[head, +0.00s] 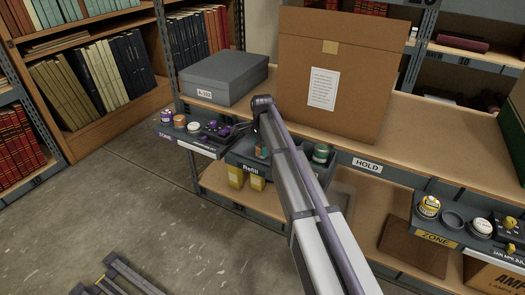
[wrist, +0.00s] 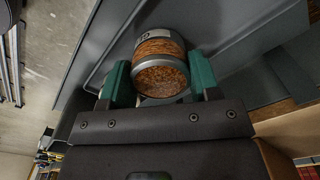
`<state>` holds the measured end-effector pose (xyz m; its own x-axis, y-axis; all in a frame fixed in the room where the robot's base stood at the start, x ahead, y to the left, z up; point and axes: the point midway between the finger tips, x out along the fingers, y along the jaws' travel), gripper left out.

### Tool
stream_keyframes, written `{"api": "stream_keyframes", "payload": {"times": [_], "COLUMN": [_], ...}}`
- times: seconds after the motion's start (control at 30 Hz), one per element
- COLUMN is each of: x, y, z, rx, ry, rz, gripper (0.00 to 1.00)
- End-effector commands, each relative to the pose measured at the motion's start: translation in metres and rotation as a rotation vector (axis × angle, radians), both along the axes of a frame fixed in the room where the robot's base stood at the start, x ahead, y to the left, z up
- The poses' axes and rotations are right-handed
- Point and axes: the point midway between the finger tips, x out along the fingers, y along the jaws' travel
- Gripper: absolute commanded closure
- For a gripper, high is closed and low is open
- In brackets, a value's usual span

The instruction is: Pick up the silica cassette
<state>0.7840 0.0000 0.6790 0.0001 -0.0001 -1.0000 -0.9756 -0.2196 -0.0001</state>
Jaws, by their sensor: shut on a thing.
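The silica cassette (wrist: 160,70) is a short cylinder with orange beads showing through its end and a pale grey band with dark lettering. It lies between the two green fingers of my gripper (wrist: 160,84), one on each side, and they are shut on it. Grey tray surfaces lie close behind it in the wrist view; I cannot tell whether it touches them. In the head view my arm reaches over the tray marked Refill (head: 236,160) and hides much of it and of my gripper. A green jar (head: 321,152) stands at that tray's right side.
Left of the Refill tray, another tray (head: 200,149) holds several small jars and purple items. A grey box (head: 225,78) and a tall cardboard box (head: 345,70) stand on the shelf behind. Floor at left is mostly clear.

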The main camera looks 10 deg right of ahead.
Motion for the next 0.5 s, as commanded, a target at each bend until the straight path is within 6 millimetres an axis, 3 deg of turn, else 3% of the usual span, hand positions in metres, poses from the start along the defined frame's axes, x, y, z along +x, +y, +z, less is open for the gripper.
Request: {"api": "stream_keyframes", "payload": {"times": [0.13,0.33,0.5], "x": [0.0,0.0,0.0], "y": [0.0,0.0,0.0], "z": [0.0,0.001,0.022], "rx": [0.0,0.0,0.0], "ry": [0.0,0.0,0.0], "rz": [0.0,0.0,0.0], "gripper": [0.68,0.69,0.69]}}
